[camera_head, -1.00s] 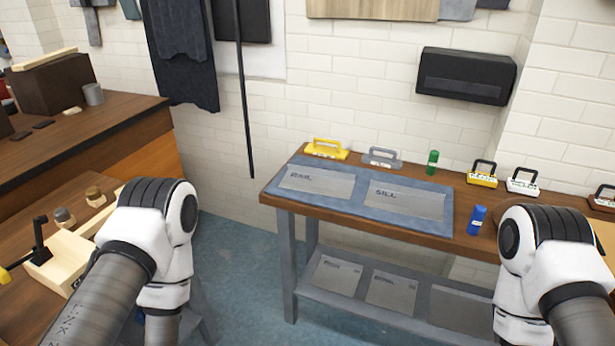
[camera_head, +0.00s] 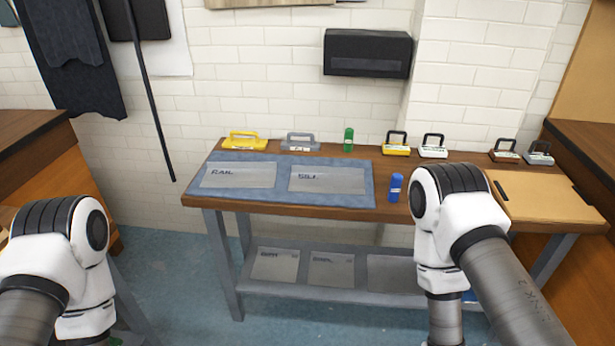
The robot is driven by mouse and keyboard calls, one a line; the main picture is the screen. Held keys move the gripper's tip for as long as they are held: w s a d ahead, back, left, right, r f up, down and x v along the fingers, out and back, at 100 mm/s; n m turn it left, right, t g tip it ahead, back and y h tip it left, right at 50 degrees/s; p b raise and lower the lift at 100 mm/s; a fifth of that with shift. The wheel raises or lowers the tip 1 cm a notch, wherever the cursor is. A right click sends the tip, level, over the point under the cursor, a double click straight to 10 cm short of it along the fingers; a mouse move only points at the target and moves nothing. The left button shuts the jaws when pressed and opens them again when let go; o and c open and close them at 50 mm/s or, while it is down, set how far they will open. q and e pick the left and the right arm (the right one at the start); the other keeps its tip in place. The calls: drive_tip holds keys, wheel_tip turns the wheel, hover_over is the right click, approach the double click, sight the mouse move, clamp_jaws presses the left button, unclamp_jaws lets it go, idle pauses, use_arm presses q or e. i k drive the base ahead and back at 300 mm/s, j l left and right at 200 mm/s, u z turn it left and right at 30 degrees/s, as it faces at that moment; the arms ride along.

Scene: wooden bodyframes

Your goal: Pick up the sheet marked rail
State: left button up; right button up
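The sheet marked rail (camera_head: 239,178) is a flat grey rectangle on the left half of a blue mat (camera_head: 284,200). The mat lies on the wooden-topped table (camera_head: 420,208). A similar sheet marked sill (camera_head: 328,181) lies to its right on the same mat. My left arm comes in at the lower left and my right arm at the lower right, in front of the table. Both arms are apart from the rail sheet. Neither gripper's fingers can be seen.
A yellow-handled block (camera_head: 244,142), a grey-handled block (camera_head: 300,143) and a green bottle (camera_head: 348,141) stand behind the mat. A blue bottle (camera_head: 396,187) stands right of it. Several handled blocks line the back right, near a tan board (camera_head: 541,197). More marked sheets lie on the lower shelf (camera_head: 300,290).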

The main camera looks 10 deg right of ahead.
sight(217, 171)
drive_tip(key=j+u, duration=0.2)
drive_tip(key=j+z, duration=0.1)
drive_tip(key=j, duration=0.15)
drive_tip(key=i+j+z, duration=0.1)
drive_tip(key=i+l, duration=0.25)
drive_tip(key=l, duration=0.2)
drive_tip(key=i+l, duration=0.25)
drive_tip(key=l, duration=0.15)
drive_tip(key=i+l, duration=0.3)
drive_tip(key=l, duration=0.15)
drive_tip(key=u, duration=0.05)
